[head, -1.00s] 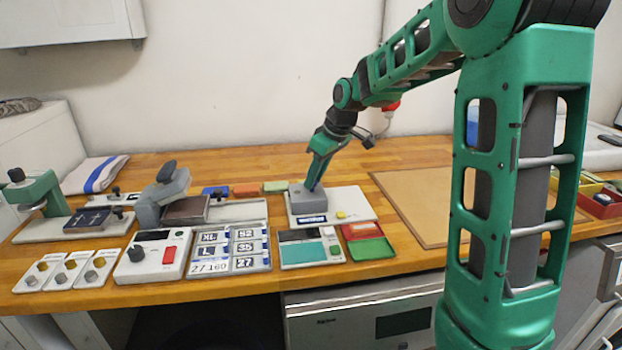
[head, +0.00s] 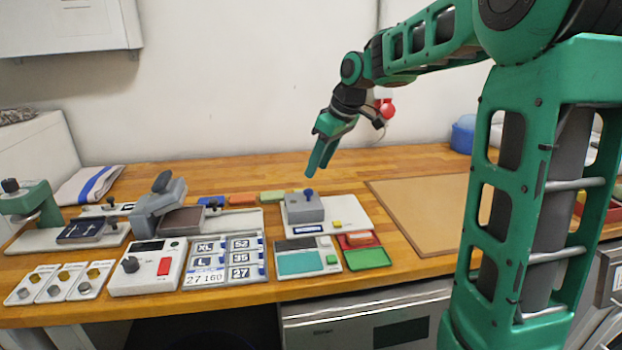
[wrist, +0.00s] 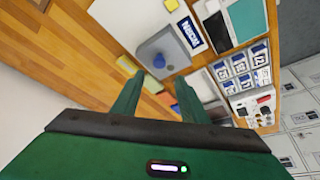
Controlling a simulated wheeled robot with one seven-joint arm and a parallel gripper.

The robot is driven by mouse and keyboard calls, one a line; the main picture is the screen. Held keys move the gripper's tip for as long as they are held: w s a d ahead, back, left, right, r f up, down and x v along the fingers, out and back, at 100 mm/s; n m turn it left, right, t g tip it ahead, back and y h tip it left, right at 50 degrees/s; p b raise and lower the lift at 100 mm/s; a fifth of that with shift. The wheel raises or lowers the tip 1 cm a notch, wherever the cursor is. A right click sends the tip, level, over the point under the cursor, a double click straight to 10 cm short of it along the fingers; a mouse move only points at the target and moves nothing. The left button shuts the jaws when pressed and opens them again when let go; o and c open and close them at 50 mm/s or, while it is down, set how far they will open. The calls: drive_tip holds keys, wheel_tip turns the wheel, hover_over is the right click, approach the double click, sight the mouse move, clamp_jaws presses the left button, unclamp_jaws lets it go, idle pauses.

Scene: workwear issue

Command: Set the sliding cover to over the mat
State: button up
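A grey block-shaped cover with a blue knob (head: 303,209) sits at the left end of a white base (head: 345,212) with a blue-edged label and a yellow button. It also shows in the wrist view (wrist: 170,48). A brown mat-like pad (head: 181,221) lies under the raised grey arm of a press, with a pale plate (head: 240,220) to its right. A teal pad (head: 299,262) is in front of the white base. I cannot tell for certain which surface is the mat. My gripper (head: 320,168) is open and empty, above the blue knob and apart from it.
A control box with a red button (head: 147,268) and a size panel (head: 226,260) stand at the front. Red and green trays (head: 367,258) are right of the teal pad. A tan board (head: 425,210) lies at right. Several small coloured blocks lie behind the base.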

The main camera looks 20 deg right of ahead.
drive_tip(key=shift+v, duration=1.3)
drive_tip(key=s+d+f+m+g, duration=0.1)
drive_tip(key=s+f+m, duration=0.3)
drive_tip(key=s, duration=0.8)
drive_tip(key=s+d+f+m+g+h, duration=0.1)
drive_tip(key=s+d+f+m, duration=0.2)
drive_tip(key=s, duration=0.9)
drive_tip(key=s+d+f+m+g+h, duration=0.1)
drive_tip(key=s+f+m, duration=0.4)
drive_tip(key=s, duration=0.7)
drive_tip(key=shift+d+f+m+g, duration=0.3)
drive_tip(key=shift+d+f+g, duration=0.3)
drive_tip(key=shift+d, duration=0.35)
drive_tip(key=shift+w, duration=0.15)
drive_tip(key=shift+w+f, duration=0.2)
drive_tip(key=shift+w, duration=0.3)
